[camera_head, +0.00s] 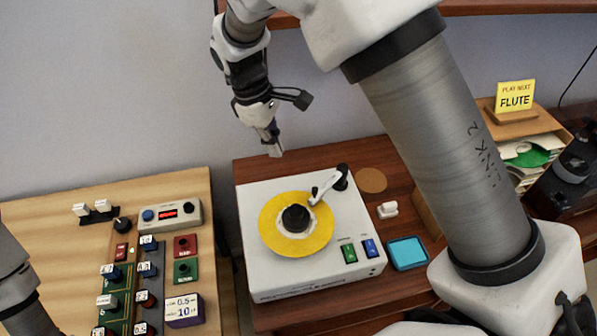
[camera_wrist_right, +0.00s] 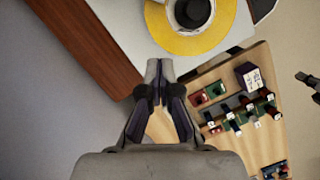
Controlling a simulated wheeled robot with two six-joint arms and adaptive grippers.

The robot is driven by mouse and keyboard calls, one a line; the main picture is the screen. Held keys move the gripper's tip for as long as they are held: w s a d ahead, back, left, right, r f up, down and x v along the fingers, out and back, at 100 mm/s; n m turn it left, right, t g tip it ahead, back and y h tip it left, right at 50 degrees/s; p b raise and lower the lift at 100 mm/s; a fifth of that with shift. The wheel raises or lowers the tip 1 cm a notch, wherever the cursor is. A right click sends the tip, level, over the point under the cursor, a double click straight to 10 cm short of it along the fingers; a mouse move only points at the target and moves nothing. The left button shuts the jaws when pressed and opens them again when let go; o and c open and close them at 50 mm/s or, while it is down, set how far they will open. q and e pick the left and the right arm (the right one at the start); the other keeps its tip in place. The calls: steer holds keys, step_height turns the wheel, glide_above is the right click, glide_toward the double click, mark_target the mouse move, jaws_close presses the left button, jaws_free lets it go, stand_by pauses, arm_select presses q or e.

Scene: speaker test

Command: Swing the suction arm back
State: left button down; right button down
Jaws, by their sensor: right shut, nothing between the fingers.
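The white suction arm (camera_head: 325,188) runs from a black pivot (camera_head: 341,178) at the back right of a white turntable box (camera_head: 262,280). Its tip lies over the upper right part of the yellow disc (camera_head: 268,228); I cannot tell whether it touches. The disc has a black centre knob (camera_head: 295,218) and also shows in the right wrist view (camera_wrist_right: 213,42). My right gripper (camera_head: 274,151) is shut and empty, above the box's back edge, left of the suction arm. It shows shut in the wrist view (camera_wrist_right: 159,64).
The box has a green switch (camera_head: 348,253) and a blue switch (camera_head: 370,248). A blue tray (camera_head: 408,253) and a white piece (camera_head: 387,210) lie to its right. A wooden board (camera_head: 45,210) with several electronic parts stands left. A FLUTE sign (camera_head: 515,95) stands at right.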

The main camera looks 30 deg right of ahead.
steer(key=p, duration=0.3)
glide_toward(310, 199)
steer(key=w+f, duration=0.1)
steer(key=a+f, duration=0.1)
steer(key=w+a+f, duration=0.1)
steer(key=shift+w+f, duration=0.35)
steer(key=shift+w, duration=0.05)
steer(key=shift+s+d+f+p, duration=0.3)
steer(key=shift+s+d+p, duration=0.15)
steer(key=shift+d, duration=0.15)
steer(key=shift+s+d+f+p, duration=0.35)
steer(key=shift+s+d, duration=0.1)
steer(key=shift+d, duration=0.15)
steer(key=shift+s+d, duration=0.25)
steer(key=shift+s, duration=0.05)
steer(key=shift+s+d, duration=0.1)
steer(key=shift+s, duration=0.1)
steer(key=shift+w, duration=0.15)
